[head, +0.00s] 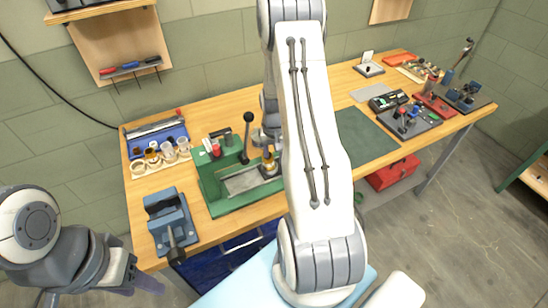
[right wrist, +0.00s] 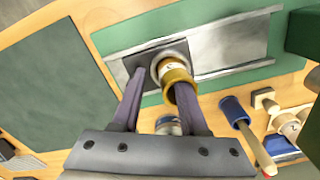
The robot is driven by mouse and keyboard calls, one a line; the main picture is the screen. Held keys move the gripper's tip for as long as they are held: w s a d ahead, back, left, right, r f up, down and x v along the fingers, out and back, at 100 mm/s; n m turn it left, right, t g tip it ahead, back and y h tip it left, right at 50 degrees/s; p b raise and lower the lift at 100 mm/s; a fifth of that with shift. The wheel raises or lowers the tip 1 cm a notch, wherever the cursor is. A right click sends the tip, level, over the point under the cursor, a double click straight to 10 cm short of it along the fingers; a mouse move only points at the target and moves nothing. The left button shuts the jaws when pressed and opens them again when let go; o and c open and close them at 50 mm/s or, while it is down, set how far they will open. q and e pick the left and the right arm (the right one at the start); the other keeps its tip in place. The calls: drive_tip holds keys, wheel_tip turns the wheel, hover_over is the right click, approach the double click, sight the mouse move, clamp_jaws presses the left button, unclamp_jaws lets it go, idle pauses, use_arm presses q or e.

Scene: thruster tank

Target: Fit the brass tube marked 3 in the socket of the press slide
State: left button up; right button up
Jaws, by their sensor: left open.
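A brass tube with a yellow band and a pale marked face (right wrist: 174,72) stands at a dark block on the press slide (right wrist: 225,58). Its number is not legible, and I cannot tell how it sits in the socket. In the head view the tube (head: 268,163) is at the right end of the slide (head: 243,182). My right gripper (right wrist: 160,80) has its fingers apart, one overlapping the tube in view, with a gap beside the other; it looks open. My left gripper (head: 98,298) is open at the lower left, away from the press, partly cut off.
The green press (head: 222,203) has an upright black lever (head: 247,130). A blue vise (head: 168,222) stands to its left, and a rack of small cups (head: 160,160) behind that. A dark green mat (head: 365,137) lies clear to the right. My right arm hides part of the bench.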

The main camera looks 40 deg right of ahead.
wheel_tip(320, 180, up, 10)
drive_tip(key=b, duration=0.2)
drive_tip(key=shift+r, duration=0.25)
idle(0.8)
